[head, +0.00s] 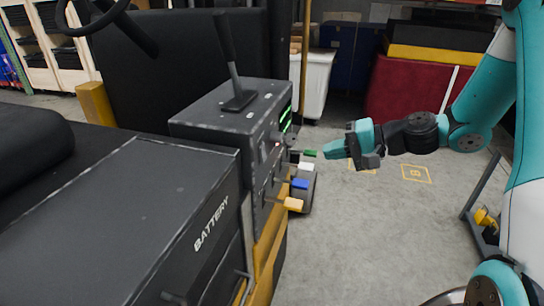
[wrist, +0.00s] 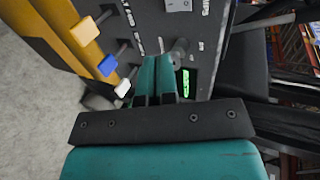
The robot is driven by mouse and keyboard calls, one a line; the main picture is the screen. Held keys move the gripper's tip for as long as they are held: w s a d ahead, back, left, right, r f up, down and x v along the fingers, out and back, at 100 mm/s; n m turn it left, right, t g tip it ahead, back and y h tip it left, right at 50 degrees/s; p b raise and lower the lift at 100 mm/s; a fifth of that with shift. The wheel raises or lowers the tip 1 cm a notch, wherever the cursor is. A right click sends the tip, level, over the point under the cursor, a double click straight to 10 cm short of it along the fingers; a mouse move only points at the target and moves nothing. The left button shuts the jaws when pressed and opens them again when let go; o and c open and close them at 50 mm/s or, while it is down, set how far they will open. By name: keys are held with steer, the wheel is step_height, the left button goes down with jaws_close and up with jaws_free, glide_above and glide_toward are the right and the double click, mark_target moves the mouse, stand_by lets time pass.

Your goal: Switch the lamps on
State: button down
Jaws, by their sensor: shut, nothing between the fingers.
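The dark control panel (head: 205,122) stands on the vehicle left of my gripper (head: 330,151) in the head view. In the wrist view a light grey rocker switch (wrist: 178,5) is cut by the top edge, beside lettering that seems to read "LAMPS". Its position cannot be told. A round knob (wrist: 179,48) and a lit green display (wrist: 186,83) are on the same panel face. My gripper (wrist: 156,68) is shut and empty, its fingertips pointing at the panel below the switch. Whether they touch the panel cannot be told.
Levers with green (head: 310,153), white (head: 306,166), blue (head: 300,184) and yellow (head: 293,204) tips stick out beside my gripper. A black upright lever (head: 231,62) rises from the panel top. The battery box (head: 130,220) is at the left.

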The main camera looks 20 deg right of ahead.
mark_target(264, 153)
steer(key=r+p+x, duration=0.1)
steer(key=p+x, duration=0.3)
steer(key=x, duration=1)
steer(key=shift+a, duration=0.2)
steer(key=shift+r, duration=0.1)
